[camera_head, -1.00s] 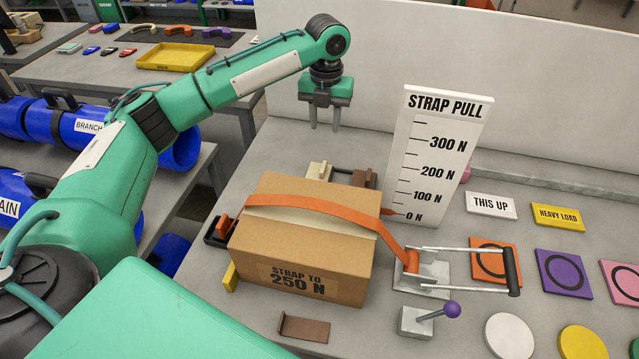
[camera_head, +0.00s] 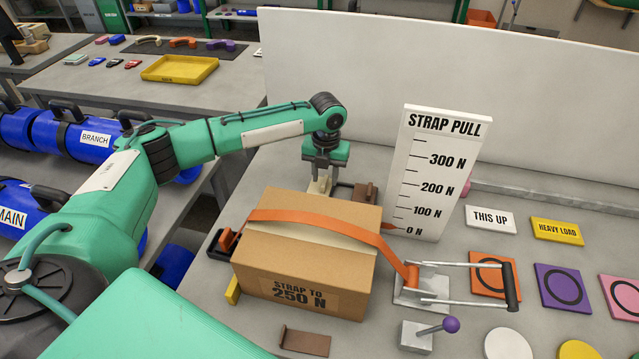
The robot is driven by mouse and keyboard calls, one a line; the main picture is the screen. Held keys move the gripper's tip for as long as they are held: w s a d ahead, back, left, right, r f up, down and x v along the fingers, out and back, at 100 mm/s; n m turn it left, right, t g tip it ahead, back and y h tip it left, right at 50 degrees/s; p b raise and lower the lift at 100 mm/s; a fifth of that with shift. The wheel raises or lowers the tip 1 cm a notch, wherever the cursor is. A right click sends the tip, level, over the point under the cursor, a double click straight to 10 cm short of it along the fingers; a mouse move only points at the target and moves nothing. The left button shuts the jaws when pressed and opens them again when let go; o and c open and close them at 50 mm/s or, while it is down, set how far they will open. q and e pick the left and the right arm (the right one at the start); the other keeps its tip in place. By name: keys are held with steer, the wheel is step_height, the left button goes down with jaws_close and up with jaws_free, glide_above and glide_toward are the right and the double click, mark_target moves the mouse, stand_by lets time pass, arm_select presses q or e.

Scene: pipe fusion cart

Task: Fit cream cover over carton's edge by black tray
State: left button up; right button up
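The cream cover (camera_head: 318,186) stands on the table behind the carton (camera_head: 306,257), its lower part hidden by the carton. My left gripper (camera_head: 323,178) points down at the cream cover, with its fingers at the cover's top. The gap between the fingers is too small to judge, so I cannot tell if they grip it. The brown carton has an orange strap (camera_head: 330,220) lying loosely over its top, running from a black fitting (camera_head: 222,244) at the left to a metal ratchet at the right. My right gripper is out of view.
A brown cover (camera_head: 364,193) stands right of the cream one; another brown piece (camera_head: 305,341) lies in front of the carton. The white strap pull gauge (camera_head: 437,172) stands behind right. The ratchet (camera_head: 430,284) and purple-knobbed lever (camera_head: 418,335) are right of the carton.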

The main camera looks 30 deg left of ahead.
arm_select(q)
steer(key=shift+f, duration=0.7)
jaws_close()
steer(key=shift+r, duration=0.15)
